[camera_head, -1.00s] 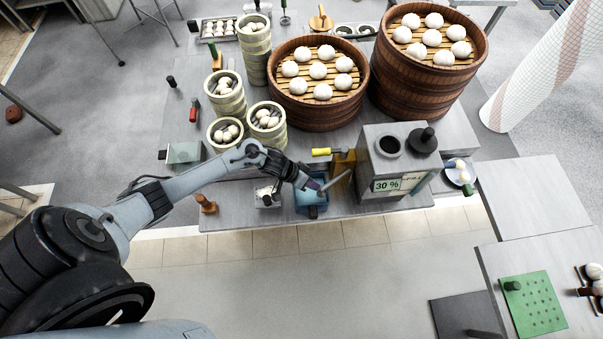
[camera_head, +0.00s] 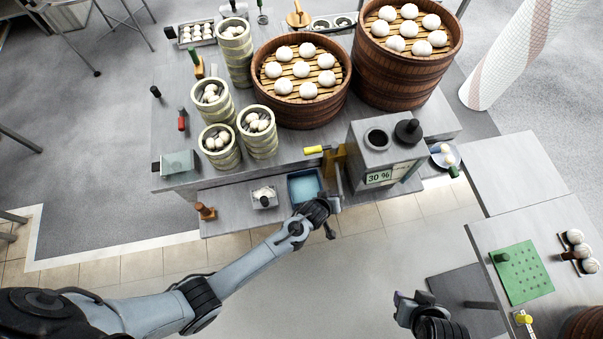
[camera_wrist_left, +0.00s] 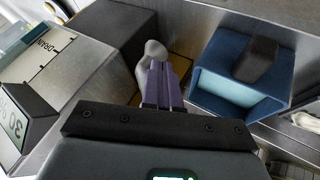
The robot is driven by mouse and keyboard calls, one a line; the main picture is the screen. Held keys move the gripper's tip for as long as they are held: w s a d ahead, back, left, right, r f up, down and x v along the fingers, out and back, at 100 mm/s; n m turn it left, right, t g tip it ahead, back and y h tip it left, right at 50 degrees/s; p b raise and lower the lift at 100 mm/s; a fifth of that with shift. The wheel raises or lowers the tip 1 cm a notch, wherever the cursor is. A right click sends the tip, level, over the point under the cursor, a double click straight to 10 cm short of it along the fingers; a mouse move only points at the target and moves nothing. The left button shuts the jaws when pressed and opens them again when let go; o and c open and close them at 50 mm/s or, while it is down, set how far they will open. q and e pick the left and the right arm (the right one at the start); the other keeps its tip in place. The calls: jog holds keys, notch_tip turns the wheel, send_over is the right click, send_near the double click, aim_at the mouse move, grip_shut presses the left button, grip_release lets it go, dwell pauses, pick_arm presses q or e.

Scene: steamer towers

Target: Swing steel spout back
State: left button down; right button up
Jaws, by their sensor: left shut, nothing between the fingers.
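The steel spout (camera_head: 339,180) is a thin grey bar at the left side of the steel box (camera_head: 372,158) marked 30 %. It points toward the front edge, beside the blue basin (camera_head: 291,190), not over it. My left gripper (camera_head: 331,207) is at the spout's front end, just right of the basin. In the left wrist view, its purple fingers (camera_wrist_left: 160,85) are shut with nothing between them. The rounded grey spout end (camera_wrist_left: 154,52) shows just beyond the fingertips; whether they touch is unclear. My right gripper (camera_head: 412,303) hangs at the lower right, away from the spout.
A yellow-handled tap (camera_head: 314,150) sticks out left of the box. Steamer towers (camera_head: 302,105) fill the back. The floor in front of the table is clear.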

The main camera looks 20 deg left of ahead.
pick_arm(q)
jog(key=shift+w+d, duration=0.25)
jog(key=shift+d, duration=0.55)
pick_arm(e)
jog(key=shift+s+d, duration=0.2)
jog(key=shift+s, duration=0.05)
pick_arm(q)
jog(key=shift+f, duration=0.1)
jog(key=shift+s+a, duration=0.1)
pick_arm(e)
jog(key=shift+d+r, duration=0.1)
pick_arm(q)
jog(key=s+d+f+p+v, duration=0.1)
jog(key=s+p+v, duration=0.1)
jog(key=v, duration=1.9)
jog(key=shift+s+f, duration=0.15)
jog(key=shift+s, duration=0.2)
pick_arm(e)
jog(key=shift+s+a+r, duration=0.2)
jog(key=shift+a+r, duration=0.05)
jog(key=shift+r, duration=0.3)
jog(key=shift+s+a+r, duration=0.15)
jog(key=shift+a+r, duration=0.1)
jog(key=shift+r, duration=0.25)
pick_arm(q)
jog(key=shift+a, duration=0.1)
pick_arm(e)
jog(key=shift+a, duration=0.1)
